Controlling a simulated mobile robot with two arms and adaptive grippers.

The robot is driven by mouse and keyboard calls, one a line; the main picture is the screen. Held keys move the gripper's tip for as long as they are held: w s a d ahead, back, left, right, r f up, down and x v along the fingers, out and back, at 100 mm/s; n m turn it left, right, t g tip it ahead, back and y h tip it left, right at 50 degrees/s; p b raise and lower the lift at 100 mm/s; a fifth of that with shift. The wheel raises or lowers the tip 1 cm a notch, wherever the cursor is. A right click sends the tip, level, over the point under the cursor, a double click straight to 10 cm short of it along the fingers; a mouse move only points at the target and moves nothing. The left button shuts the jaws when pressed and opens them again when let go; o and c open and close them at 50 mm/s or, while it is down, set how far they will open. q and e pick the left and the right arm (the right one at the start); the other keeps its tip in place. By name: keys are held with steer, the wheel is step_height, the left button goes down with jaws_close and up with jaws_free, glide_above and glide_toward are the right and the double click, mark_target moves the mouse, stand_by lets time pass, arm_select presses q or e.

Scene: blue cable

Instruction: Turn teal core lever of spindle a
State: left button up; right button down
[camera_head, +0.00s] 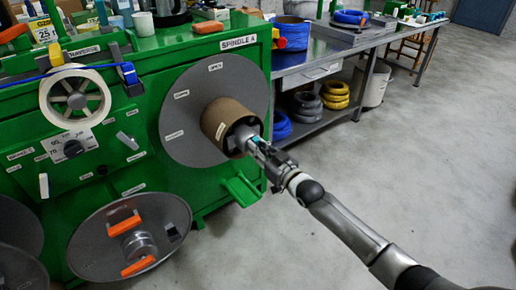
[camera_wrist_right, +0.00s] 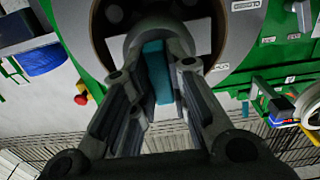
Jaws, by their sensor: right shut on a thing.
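The spindle A disc (camera_head: 190,128) is a grey round plate on the green machine, under a "SPINDLE A" label. A brown cardboard core (camera_head: 219,121) sits on its hub and also shows in the right wrist view (camera_wrist_right: 97,42). The teal core lever (camera_wrist_right: 157,72) stands out from the grey hub (camera_wrist_right: 193,35) in the middle of the core. My right gripper (camera_head: 256,143) reaches the front of the hub from the lower right. In the right wrist view its fingers (camera_wrist_right: 158,88) are on both sides of the lever, shut on it. My left gripper is not in view.
A second grey disc with orange handles (camera_head: 124,226) sticks out at lower left. A green bracket (camera_head: 242,189) juts out below spindle A. A workbench (camera_head: 300,72) with cable coils (camera_head: 305,105) stands behind. The grey floor (camera_head: 430,150) at right is clear.

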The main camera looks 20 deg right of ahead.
steer(key=shift+f, duration=0.15)
steer(key=c, duration=1.4)
jaws_free()
steer(key=v, duration=1.2)
